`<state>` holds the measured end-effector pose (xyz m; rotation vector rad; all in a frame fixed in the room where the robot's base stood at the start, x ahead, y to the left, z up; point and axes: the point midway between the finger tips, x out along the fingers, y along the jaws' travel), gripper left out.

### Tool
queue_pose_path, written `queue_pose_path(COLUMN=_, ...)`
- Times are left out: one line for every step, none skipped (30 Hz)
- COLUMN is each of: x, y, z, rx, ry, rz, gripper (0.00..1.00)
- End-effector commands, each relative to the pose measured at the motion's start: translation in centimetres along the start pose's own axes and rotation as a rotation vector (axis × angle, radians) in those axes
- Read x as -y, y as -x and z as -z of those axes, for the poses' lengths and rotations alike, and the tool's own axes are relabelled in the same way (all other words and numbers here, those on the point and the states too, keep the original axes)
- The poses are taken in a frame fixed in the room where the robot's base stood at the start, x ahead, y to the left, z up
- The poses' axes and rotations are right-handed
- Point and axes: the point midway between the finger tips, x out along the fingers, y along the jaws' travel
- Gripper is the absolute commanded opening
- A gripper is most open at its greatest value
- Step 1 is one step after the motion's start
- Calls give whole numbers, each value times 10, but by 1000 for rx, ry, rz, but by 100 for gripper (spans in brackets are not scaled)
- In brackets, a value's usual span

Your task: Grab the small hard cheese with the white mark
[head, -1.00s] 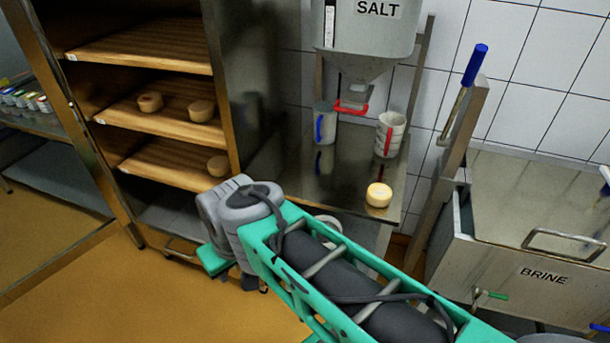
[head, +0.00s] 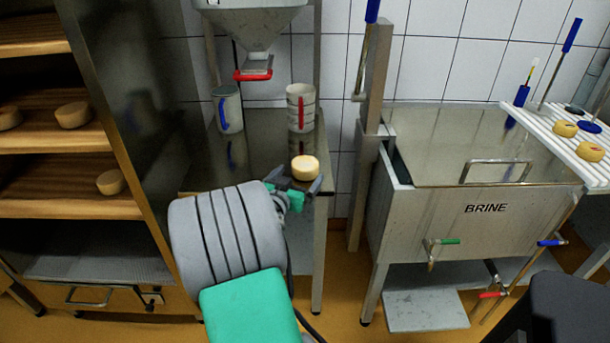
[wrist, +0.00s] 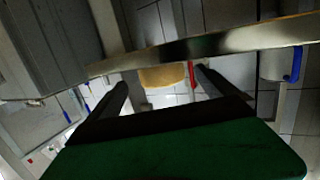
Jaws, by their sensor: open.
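A small pale yellow cheese (head: 305,168) sits on the steel table (head: 262,150) under the salt hopper, near the front edge. Its top looks lighter, but I cannot make out a clear white mark. My gripper (head: 296,186) is open at the table's front edge, just in front of this cheese. In the wrist view, which looks upside down, the cheese (wrist: 163,77) shows between and beyond the two dark fingers. The fingers do not appear closed on it. My wrist hides part of the table's left front.
A blue-handled mug (head: 228,108) and a red-handled mug (head: 300,108) stand behind the cheese. A brine tank (head: 480,215) and post are to the right. More cheeses lie on the left shelves (head: 74,114) and the white rack (head: 565,128); one rack cheese has a reddish mark.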

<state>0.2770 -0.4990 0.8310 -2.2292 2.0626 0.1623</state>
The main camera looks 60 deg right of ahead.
Motion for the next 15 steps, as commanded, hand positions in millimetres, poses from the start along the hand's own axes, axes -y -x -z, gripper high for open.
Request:
queue_pose_path(x=-1, y=-7, z=1, rx=1, ry=0, rz=-4, gripper=97)
queue_pose_path(x=-1, y=-11, z=1, rx=2, ry=0, rz=-4, gripper=97)
queue_pose_path(x=-1, y=-18, z=2, rx=2, ry=0, rz=-4, gripper=97)
queue_pose_path(x=0, y=-23, z=2, rx=1, ry=0, rz=-4, gripper=97)
queue_pose_path(x=0, y=-29, z=2, rx=2, ry=0, rz=-4, gripper=97)
queue_pose_path(x=1, y=-37, z=3, rx=2, ry=0, rz=-5, gripper=97)
queue_pose_path(x=1, y=-42, z=2, rx=3, ry=0, rz=-4, gripper=97)
queue_pose_path(x=1, y=-47, z=2, rx=3, ry=1, rz=-5, gripper=97)
queue_pose_path(x=1, y=-52, z=2, rx=4, ry=0, rz=-3, gripper=97)
queue_pose_path(x=1, y=-54, z=2, rx=4, ry=0, rz=-3, gripper=97)
queue_pose_path(x=1, y=-56, z=2, rx=3, ry=1, rz=-2, gripper=97)
queue_pose_path(x=2, y=-58, z=2, rx=3, ry=2, rz=-2, gripper=97)
queue_pose_path(x=2, y=-58, z=2, rx=3, ry=2, rz=-1, gripper=97)
queue_pose_path(x=2, y=-58, z=2, rx=3, ry=2, rz=-1, gripper=97)
queue_pose_path(x=2, y=-57, z=2, rx=3, ry=2, rz=-1, gripper=97)
